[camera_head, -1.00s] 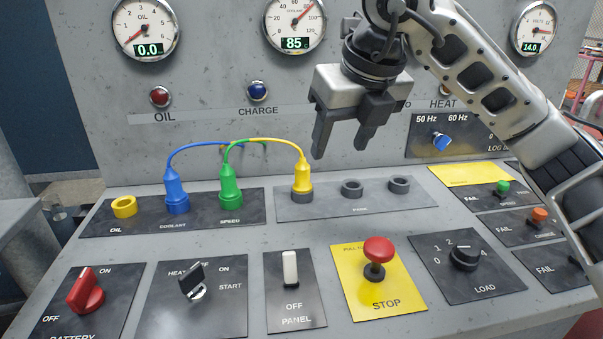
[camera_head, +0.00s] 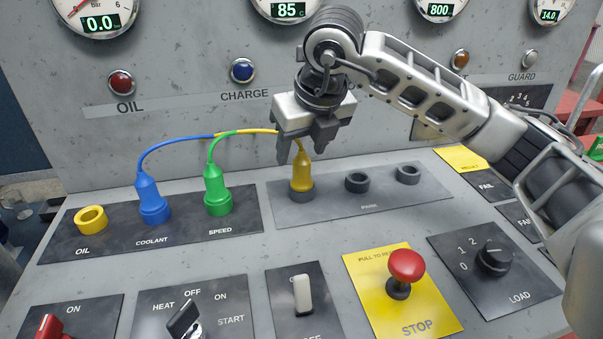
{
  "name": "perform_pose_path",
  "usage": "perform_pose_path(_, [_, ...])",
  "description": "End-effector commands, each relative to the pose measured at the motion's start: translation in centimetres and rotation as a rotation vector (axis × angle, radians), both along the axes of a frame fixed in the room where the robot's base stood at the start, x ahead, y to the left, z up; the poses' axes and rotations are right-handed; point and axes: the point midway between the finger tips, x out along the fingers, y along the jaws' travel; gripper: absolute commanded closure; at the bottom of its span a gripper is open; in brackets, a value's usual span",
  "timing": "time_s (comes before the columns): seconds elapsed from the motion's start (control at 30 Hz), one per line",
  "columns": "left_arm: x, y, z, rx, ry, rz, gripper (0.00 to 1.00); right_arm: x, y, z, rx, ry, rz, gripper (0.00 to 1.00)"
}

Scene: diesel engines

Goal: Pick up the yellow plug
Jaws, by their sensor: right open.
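The yellow plug (camera_head: 302,174) stands upright in a dark round socket on the grey panel plate, with its yellow cable arching away to the left. My right gripper (camera_head: 302,158) is open, pointing down at the top of the yellow plug. Its fingers appear on either side of the plug's upper end and cable; whether they touch it I cannot tell. My left gripper is not in view.
A blue plug (camera_head: 152,203) and a green plug (camera_head: 217,193) stand in sockets to the left, beside an empty yellow socket (camera_head: 91,219). Two empty dark sockets (camera_head: 357,182) lie to the right. A red stop button (camera_head: 406,266) stands in front.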

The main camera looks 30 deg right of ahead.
Motion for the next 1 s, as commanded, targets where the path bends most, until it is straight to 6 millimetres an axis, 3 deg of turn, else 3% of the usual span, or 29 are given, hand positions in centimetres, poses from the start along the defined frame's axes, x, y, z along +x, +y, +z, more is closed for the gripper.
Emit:
perform_pose_path(0.17, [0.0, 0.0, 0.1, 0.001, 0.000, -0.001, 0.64, 0.4, -0.1, -1.0, -0.001, 0.001, -0.001, 0.46])
perform_pose_path(0.5, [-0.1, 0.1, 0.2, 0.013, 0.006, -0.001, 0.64, 2.0, -0.4, -5.2, 0.000, 0.002, 0.000, 0.46])
perform_pose_path(0.77, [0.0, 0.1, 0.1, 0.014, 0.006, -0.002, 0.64, 2.2, -0.4, -5.6, 0.000, -0.001, 0.001, 0.46])
perform_pose_path(0.8, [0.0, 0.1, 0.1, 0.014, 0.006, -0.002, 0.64, 2.2, -0.4, -5.6, 0.000, -0.001, 0.001, 0.49])
perform_pose_path(0.97, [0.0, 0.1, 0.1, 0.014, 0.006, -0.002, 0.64, 2.2, -0.4, -5.5, 0.000, -0.001, 0.001, 0.94])
perform_pose_path(1.0, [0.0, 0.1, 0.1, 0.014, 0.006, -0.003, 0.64, 2.2, -0.4, -5.5, 0.000, 0.000, 0.001, 0.96])
